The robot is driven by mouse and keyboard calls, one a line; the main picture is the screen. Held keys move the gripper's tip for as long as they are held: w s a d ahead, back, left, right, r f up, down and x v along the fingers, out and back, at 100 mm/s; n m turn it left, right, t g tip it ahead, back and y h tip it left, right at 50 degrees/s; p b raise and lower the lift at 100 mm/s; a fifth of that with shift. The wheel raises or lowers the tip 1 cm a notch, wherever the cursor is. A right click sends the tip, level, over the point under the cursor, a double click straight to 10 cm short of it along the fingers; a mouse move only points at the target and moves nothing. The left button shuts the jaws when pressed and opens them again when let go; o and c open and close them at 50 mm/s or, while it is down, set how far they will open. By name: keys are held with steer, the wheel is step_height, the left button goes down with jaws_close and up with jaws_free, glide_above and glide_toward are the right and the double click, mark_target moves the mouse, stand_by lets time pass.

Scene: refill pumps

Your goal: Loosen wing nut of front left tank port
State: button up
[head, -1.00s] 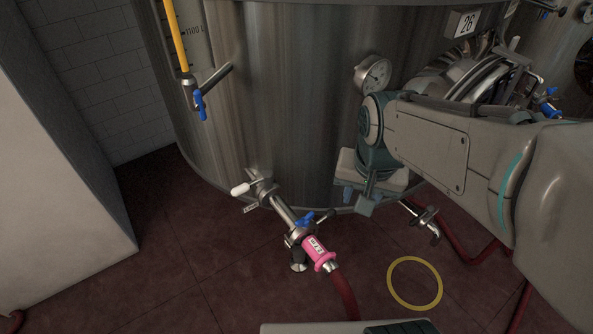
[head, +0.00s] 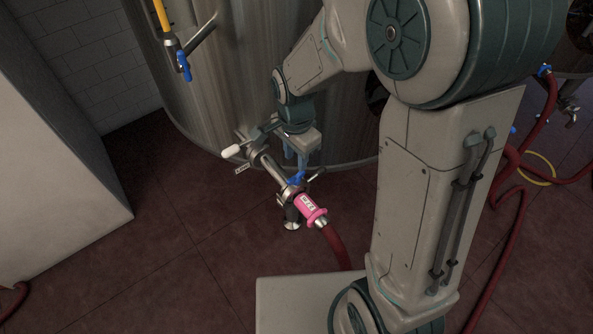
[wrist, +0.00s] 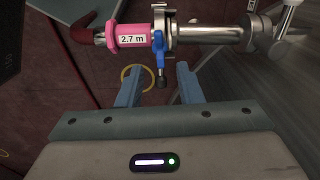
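The front left tank port is a steel pipe (head: 270,170) low on the tank, and it also shows in the wrist view (wrist: 204,34). A clamp (wrist: 168,18) joins it to a pink hose coupling (wrist: 130,35) labelled 2.7 m, also seen in the head view (head: 310,208). The blue wing nut (wrist: 158,48) hangs on the clamp, with a dark bolt end below. It shows partly in the head view (head: 297,179). My gripper (wrist: 159,67) is open. Its blue fingers stand either side of the wing nut's lower end and bolt, apart from both.
A white-tipped valve handle (head: 232,151) sticks out left of the port. A red hose (head: 337,248) runs from the coupling. A blue-handled valve (head: 184,66) hangs higher on the tank (head: 190,110). A pale block (head: 55,170) stands left. The floor between is clear.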

mark_target(296, 174)
step_height(296, 174, down, 7)
stand_by(0.3)
jaws_close()
